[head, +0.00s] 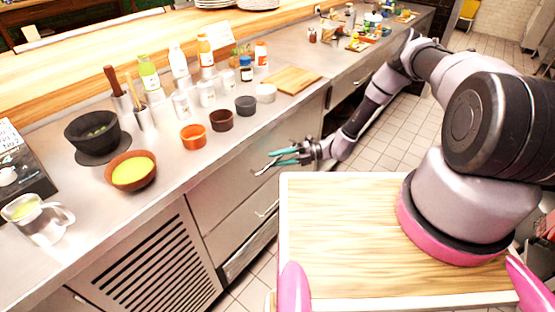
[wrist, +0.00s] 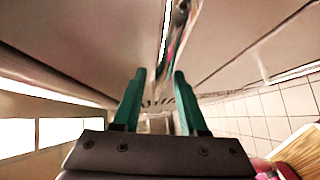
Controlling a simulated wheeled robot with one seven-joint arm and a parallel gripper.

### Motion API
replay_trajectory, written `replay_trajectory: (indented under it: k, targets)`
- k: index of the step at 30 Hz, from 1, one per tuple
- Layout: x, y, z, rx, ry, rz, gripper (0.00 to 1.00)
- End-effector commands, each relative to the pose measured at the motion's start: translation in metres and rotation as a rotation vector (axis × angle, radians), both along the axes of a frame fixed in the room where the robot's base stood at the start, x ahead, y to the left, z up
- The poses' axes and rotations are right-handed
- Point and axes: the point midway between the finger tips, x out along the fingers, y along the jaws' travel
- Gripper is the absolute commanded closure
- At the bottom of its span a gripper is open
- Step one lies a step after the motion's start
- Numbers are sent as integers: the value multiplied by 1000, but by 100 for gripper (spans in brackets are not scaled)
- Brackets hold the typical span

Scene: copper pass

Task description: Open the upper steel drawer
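The upper steel drawer (head: 232,181) is in the cabinet under the counter, left of my gripper in the head view. Its front looks flush with the cabinet. My gripper (head: 270,158) has teal fingers and is in front of this drawer's right part, close to a thin bright piece that looks like its handle. In the wrist view my gripper (wrist: 159,72) has its fingers apart, with a clear gap between the tips. I cannot tell whether they touch the handle, which the fingers partly hide.
A lower drawer (head: 243,214) with a bar handle sits below. A vented panel (head: 150,265) is at its left. The steel counter (head: 85,215) holds bowls, bottles and a cutting board (head: 290,80). Tiled floor (head: 385,148) is open beyond my arm.

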Motion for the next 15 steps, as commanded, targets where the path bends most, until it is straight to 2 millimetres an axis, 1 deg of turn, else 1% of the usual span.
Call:
replay_trajectory:
  k: [1,2,3,15]
  targets:
    - [0,0,0,0,0,0,81]
    - [0,0,0,0,0,0,92]
    - [0,0,0,0,0,0,100]
    - [0,0,0,0,0,0,100]
